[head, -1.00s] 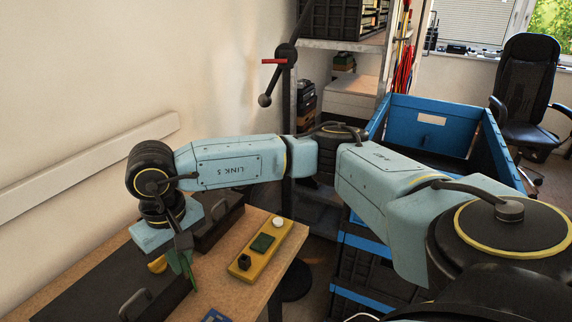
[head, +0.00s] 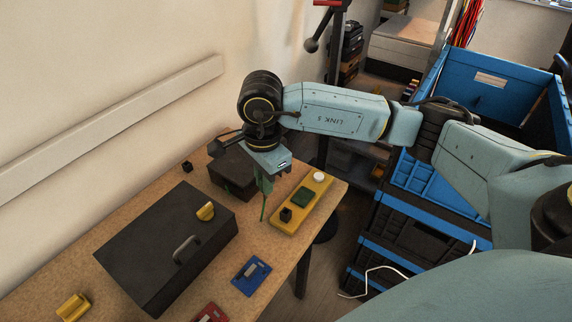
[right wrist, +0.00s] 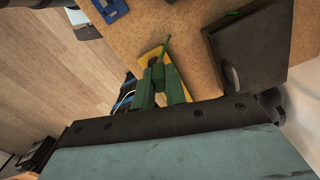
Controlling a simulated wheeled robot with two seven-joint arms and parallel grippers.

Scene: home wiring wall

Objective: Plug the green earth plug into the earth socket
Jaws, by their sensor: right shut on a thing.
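My right gripper (head: 265,184) points down over the table and is shut on a slim green piece, which looks like the green earth plug (head: 264,205). In the right wrist view the plug (right wrist: 158,76) shows between the two fingers, with a thin green strand past the fingertips. The gripper is just left of a yellow strip (head: 285,222), which carries a green square (head: 302,196), a black block (head: 286,215) and a white round knob (head: 319,177). No part is clearly marked as the earth socket; the green square may be it. My left gripper is not in view.
A large dark box (head: 150,245) with a grey handle and a yellow piece (head: 205,212) lies to the left. A smaller dark box (head: 228,172) stands behind the gripper. Blue (head: 251,275) and red (head: 209,313) pieces lie in front. Blue crates (head: 425,190) stand right of the table.

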